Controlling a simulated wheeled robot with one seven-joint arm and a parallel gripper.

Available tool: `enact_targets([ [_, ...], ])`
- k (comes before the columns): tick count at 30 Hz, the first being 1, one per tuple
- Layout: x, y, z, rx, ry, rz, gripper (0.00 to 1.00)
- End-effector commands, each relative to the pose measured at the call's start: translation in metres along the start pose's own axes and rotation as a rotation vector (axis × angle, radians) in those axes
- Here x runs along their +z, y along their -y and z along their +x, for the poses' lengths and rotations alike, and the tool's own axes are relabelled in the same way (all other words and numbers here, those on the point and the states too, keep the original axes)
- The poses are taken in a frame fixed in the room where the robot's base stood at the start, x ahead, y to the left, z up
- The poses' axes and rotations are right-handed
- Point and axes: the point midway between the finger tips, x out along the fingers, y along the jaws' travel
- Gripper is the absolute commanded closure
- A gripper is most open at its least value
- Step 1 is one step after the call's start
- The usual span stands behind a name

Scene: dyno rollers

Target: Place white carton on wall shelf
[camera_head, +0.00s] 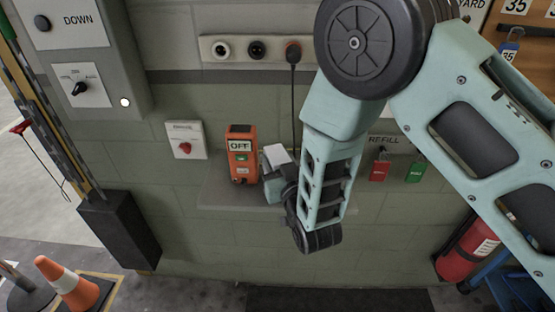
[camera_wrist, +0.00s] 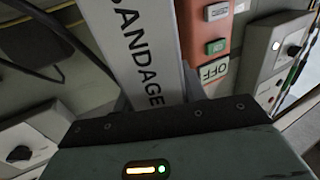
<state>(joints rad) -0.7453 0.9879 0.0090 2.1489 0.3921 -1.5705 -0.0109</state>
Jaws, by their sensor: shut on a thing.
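The white carton (camera_wrist: 150,50) fills the upper middle of the wrist view, with "BANDAGE" printed along its side. In the head view its white top (camera_head: 277,155) shows just above my gripper (camera_head: 276,180). My gripper is shut on the carton. The grey wall shelf (camera_head: 226,196) juts from the green wall below and behind it. My gripper and forearm cover the middle of the shelf. I cannot tell whether the carton touches the shelf.
An orange box marked "OFF" (camera_head: 241,153) stands on the shelf just left of the carton. A black cable (camera_head: 294,105) hangs behind from the socket strip (camera_head: 230,49). Red (camera_head: 379,171) and green (camera_head: 415,172) tags hang to the right. The shelf's left end is bare in front.

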Motion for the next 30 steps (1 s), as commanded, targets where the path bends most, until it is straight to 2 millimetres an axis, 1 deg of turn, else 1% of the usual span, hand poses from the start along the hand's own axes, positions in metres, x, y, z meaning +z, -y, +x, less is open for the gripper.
enact_targets([
  [6,0.004,0.0,0.0,0.0,0.0,0.0,0.82],
  [7,0.004,0.0,0.0,0.0,0.001,0.0,0.56],
  [8,0.003,0.0,0.0,0.0,0.001,0.0,0.47],
  [9,0.003,0.0,0.0,0.0,0.001,0.0,0.37],
  [17,0.003,0.0,0.0,0.0,0.001,0.0,0.37],
  [21,-0.002,0.0,-0.001,0.0,0.001,0.0,0.37],
  [23,0.003,0.001,-0.01,-0.001,0.003,0.0,0.37],
  [26,0.004,0.001,-0.028,-0.003,0.004,0.001,0.37],
  [30,0.005,0.001,-0.059,-0.003,0.003,0.001,0.37],
])
